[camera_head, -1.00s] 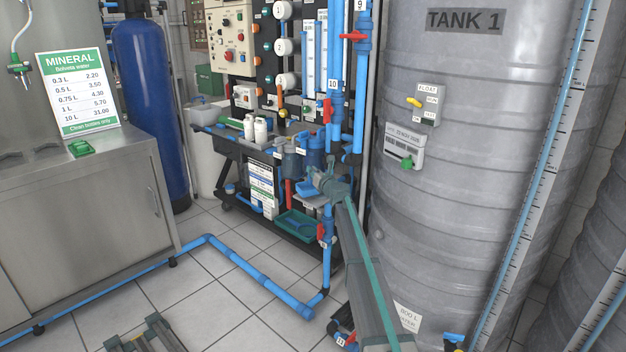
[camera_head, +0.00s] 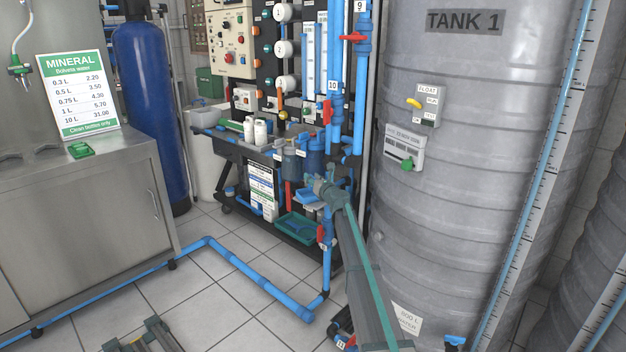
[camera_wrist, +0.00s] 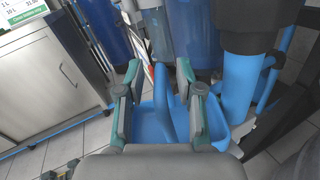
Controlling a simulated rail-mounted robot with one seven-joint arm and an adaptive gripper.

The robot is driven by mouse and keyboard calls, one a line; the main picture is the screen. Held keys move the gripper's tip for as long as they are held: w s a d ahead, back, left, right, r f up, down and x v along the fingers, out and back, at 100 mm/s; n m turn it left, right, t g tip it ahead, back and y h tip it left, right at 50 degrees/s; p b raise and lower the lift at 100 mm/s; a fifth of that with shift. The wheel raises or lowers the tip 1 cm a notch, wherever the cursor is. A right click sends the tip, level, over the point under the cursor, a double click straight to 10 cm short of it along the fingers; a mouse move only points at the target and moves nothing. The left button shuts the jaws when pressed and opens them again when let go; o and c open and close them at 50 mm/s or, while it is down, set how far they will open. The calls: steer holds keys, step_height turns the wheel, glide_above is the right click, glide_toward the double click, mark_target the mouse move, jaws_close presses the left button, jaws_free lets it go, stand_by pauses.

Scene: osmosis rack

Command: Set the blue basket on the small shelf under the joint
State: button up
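The blue basket (camera_wrist: 150,122) lies just beyond and between my gripper's fingers in the wrist view, with its upright blue handle (camera_wrist: 166,100) between the fingertips. My gripper (camera_wrist: 160,95) is open, with gaps on both sides of the handle. In the head view my gripper (camera_head: 322,188) is beside the blue pipes at the rack, and a small light blue part, apparently the basket (camera_head: 307,198), shows at its left. A dark joint (camera_wrist: 250,20) on a thick blue pipe (camera_wrist: 240,75) stands close right of the gripper. I cannot clearly make out the small shelf.
A green tray (camera_head: 297,228) sits low on the black rack. Blue floor pipes (camera_head: 250,273) run in front of it. The large grey tank (camera_head: 450,180) stands close right of my arm.

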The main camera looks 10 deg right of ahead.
steer(key=shift+r, duration=0.1)
steer(key=shift+r, duration=0.15)
steer(key=p+v, duration=0.1)
steer(key=v, duration=1.1)
